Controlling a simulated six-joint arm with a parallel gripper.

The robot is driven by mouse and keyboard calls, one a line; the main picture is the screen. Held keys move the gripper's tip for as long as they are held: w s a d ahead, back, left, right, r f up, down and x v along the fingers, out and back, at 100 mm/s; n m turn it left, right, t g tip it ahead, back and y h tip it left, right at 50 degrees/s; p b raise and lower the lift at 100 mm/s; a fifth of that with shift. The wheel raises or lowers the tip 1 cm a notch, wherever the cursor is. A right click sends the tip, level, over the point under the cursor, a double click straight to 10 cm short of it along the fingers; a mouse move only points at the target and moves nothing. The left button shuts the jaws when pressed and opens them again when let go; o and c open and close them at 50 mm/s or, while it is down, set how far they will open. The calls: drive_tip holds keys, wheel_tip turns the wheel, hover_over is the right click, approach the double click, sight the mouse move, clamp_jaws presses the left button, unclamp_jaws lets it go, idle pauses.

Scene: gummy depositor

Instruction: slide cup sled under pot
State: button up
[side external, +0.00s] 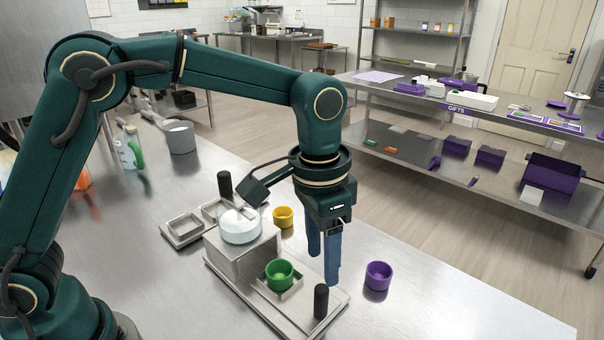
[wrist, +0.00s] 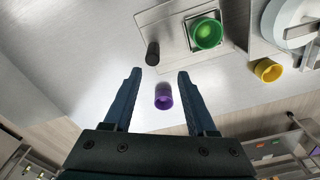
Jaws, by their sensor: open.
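The cup sled (side external: 296,290) is a small square metal tray on a low metal base, with a green cup (side external: 280,274) sitting in it. A black upright knob (side external: 321,301) stands at the base's near right end; it also shows in the wrist view (wrist: 152,53). The pot (side external: 240,226), clear with white contents, sits on a raised metal block behind the sled. The green cup is in front of it, not beneath it. My gripper (side external: 323,268) is open and empty, pointing down above the right side of the base, near the knob. In the wrist view, the knob lies just beyond the fingertips (wrist: 159,72).
A purple cup (side external: 379,275) stands on the table right of my gripper. A yellow cup (side external: 283,217) stands behind the block. Metal trays (side external: 183,229) and another black knob (side external: 224,184) are at the left. The front right table is clear.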

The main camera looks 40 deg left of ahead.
sight(321, 288)
drive_tip(key=shift+g, duration=0.4)
drive_tip(key=f, duration=0.4)
drive_tip(key=s+d+f, duration=0.1)
drive_tip(key=f, duration=0.1)
drive_tip(key=shift+f, duration=0.1)
drive_tip(key=shift+w+f, duration=0.1)
drive_tip(key=shift+f, duration=0.45)
clamp_jaws()
drive_tip(key=shift+a, duration=0.1)
idle(0.4)
